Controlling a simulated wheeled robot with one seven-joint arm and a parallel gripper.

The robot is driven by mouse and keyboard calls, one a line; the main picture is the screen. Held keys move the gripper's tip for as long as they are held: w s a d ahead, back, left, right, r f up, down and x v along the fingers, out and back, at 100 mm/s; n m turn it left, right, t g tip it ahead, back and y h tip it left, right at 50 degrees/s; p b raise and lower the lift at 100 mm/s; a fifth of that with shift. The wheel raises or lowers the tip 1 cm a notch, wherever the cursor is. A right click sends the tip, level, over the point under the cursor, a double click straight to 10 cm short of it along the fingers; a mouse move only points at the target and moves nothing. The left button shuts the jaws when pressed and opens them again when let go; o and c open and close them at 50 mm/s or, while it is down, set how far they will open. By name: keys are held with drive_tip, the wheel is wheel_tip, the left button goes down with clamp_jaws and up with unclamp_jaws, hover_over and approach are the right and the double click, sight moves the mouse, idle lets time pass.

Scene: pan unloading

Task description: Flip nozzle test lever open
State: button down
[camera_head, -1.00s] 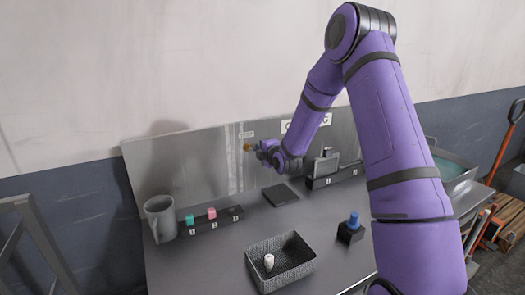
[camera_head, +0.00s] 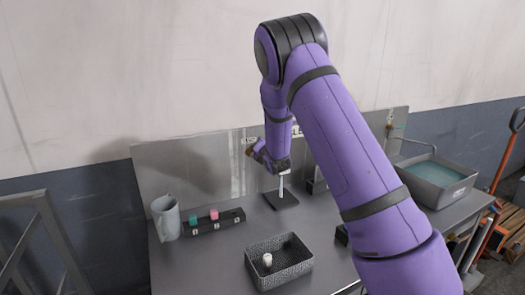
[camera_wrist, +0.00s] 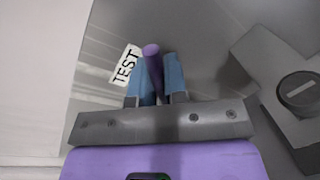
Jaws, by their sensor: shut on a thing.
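A purple rod-like lever (camera_wrist: 152,52) shows in the wrist view beside the white TEST label (camera_wrist: 127,64) on the grey metal panel. My gripper (camera_wrist: 157,74) has its two blue fingers closed on either side of this lever, hiding its lower part. In the head view my gripper (camera_head: 256,151) is at the panel, just under the small label (camera_head: 249,140). A narrow pale blue-white upright shape (camera_head: 281,185) is below my wrist, over a dark square pad (camera_head: 287,202); I cannot tell exactly what it is. The nozzle itself cannot be made out.
A grey pitcher (camera_head: 165,218) and a numbered rack (camera_head: 230,217) with teal and pink pieces stand at left. A speckled tray (camera_head: 290,275) holds a white piece (camera_head: 267,260) in front. A water-filled basin (camera_head: 436,184) is at right. My arm covers much of the right bench.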

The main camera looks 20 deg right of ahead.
drive_tip(key=n, duration=0.1)
drive_tip(key=a+n, duration=0.1)
drive_tip(key=n, duration=0.1)
drive_tip(key=r+n, duration=0.1)
drive_tip(key=shift+a+t+h, duration=0.3)
drive_tip(key=shift+a, duration=0.05)
drive_tip(key=n, duration=0.2)
drive_tip(key=a+n, duration=0.1)
drive_tip(key=n, duration=0.1)
drive_tip(key=shift+a+r+t+h, duration=0.1)
drive_tip(key=shift+a+t+h, duration=0.1)
drive_tip(key=shift+t+h, duration=0.15)
drive_tip(key=shift+n, duration=0.3)
drive_tip(key=c, duration=1.2)
unclamp_jaws()
drive_tip(key=shift+a, duration=0.1)
drive_tip(key=shift+o, duration=0.2)
drive_tip(key=s+a, duration=0.1)
drive_tip(key=s, duration=0.9)
drive_tip(key=shift+s+a, duration=0.35)
drive_tip(key=shift+a, duration=0.05)
